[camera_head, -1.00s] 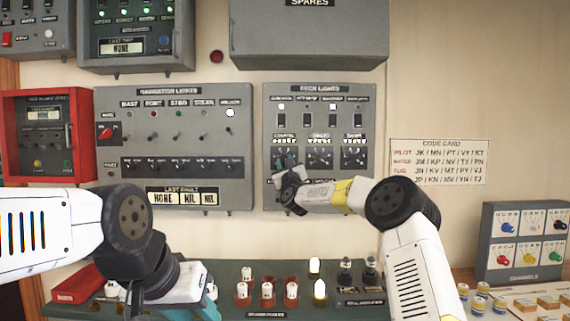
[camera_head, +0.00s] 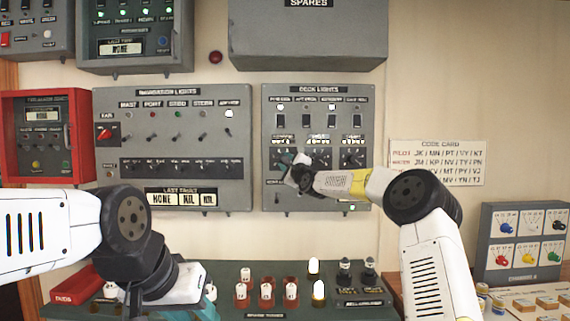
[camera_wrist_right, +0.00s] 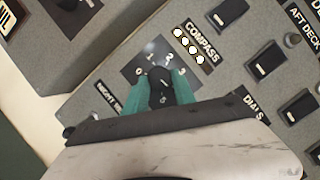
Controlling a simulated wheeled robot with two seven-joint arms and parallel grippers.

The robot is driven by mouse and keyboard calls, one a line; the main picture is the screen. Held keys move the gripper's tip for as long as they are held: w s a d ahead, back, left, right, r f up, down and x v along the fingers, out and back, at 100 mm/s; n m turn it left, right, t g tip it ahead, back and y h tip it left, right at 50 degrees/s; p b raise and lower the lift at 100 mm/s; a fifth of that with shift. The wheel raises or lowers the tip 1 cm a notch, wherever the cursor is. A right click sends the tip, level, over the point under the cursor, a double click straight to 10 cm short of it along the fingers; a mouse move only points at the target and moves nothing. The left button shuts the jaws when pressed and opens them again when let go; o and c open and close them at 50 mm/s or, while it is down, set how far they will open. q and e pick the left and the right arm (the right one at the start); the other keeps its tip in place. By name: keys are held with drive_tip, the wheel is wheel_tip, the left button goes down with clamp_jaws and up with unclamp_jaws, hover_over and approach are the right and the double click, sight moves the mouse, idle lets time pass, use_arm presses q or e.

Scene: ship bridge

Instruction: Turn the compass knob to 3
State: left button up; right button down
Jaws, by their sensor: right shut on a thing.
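The compass knob (camera_wrist_right: 160,88) is black and sits on a dark plate marked 0 to 3, under the COMPASS label and a row of lit lamps. My right gripper (camera_wrist_right: 159,92) has its teal fingers on either side of the knob, shut on it. Which number the knob points to I cannot tell. In the head view my right gripper (camera_head: 287,160) is at the lower left of the deck lights panel (camera_head: 367,95) and mostly hides the knob. My left gripper (camera_head: 208,300) is low, behind its own wrist; its fingers are mostly hidden.
Two similar knobs lie to the right on the same panel, the right one (camera_head: 352,158) clear, with switches above. The navigation lights panel (camera_head: 180,97) is to the left. A bench (camera_head: 225,270) with small fuses stands below. The wall at right is clear around the code card (camera_head: 437,162).

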drive_tip(key=n+g, duration=0.1)
drive_tip(key=n, duration=0.2)
drive_tip(key=n+g+h, duration=0.1)
drive_tip(key=n, duration=0.3)
drive_tip(key=r+n+g, duration=0.1)
drive_tip(key=n+g, duration=0.1)
drive_tip(key=n, duration=0.1)
drive_tip(key=shift+a+n, duration=0.1)
drive_tip(key=shift+n, duration=0.2)
drive_tip(key=shift+f, duration=0.1)
idle(0.4)
drive_tip(key=c, duration=1)
unclamp_jaws()
drive_tip(key=shift+c, duration=0.2)
